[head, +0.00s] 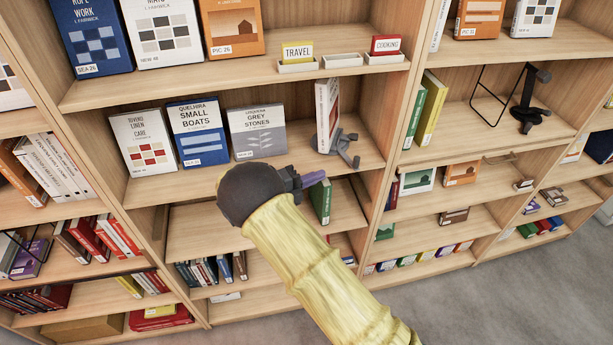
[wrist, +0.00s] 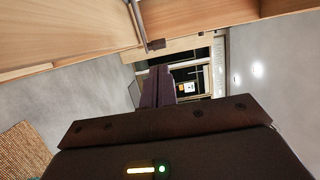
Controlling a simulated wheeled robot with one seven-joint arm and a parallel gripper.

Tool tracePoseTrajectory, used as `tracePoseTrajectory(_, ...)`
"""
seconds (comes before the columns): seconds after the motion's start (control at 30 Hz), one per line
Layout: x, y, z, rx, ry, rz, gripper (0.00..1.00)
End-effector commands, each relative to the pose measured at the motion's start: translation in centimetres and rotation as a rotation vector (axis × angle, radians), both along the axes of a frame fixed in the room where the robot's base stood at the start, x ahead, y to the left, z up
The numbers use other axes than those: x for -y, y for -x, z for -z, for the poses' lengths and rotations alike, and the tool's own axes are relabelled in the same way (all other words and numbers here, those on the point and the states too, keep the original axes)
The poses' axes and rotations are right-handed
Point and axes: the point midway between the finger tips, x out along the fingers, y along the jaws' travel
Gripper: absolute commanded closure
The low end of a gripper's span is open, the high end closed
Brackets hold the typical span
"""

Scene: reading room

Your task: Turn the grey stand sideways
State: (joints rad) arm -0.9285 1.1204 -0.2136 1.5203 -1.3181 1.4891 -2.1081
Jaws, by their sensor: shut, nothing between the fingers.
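The grey stand (head: 345,150) is on the second shelf down, near the right end of its bay. An upright book with a white cover and a red edge (head: 327,112) rests on it, seen nearly edge-on. My gripper (head: 314,178) is below and left of the stand in the head view, in front of the shelf edge, and looks apart from it. Its purplish fingers (wrist: 164,88) are shut with nothing between them. A thin grey bar at the top of the wrist view (wrist: 147,28) seems to be part of the stand.
Left of the stand, face-out books Grey Stones (head: 258,132), Small Boats (head: 199,132) and Linen Care (head: 148,142) stand on the same shelf. A bay upright (head: 393,115) is close on the right. A green book (head: 320,200) stands on the shelf below, behind my gripper.

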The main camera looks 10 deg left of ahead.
Motion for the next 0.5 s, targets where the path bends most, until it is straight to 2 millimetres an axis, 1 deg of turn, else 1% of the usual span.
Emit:
tracePoseTrajectory(0.03, 0.9, -0.6, -0.3, -0.001, 0.002, 0.003, 1.00)
tracePoseTrajectory(0.3, 4.7, -3.4, -0.3, -0.002, 0.001, 0.004, 1.00)
tracePoseTrajectory(0.5, 6.8, -5.2, -0.2, -0.001, -0.001, 0.001, 1.00)
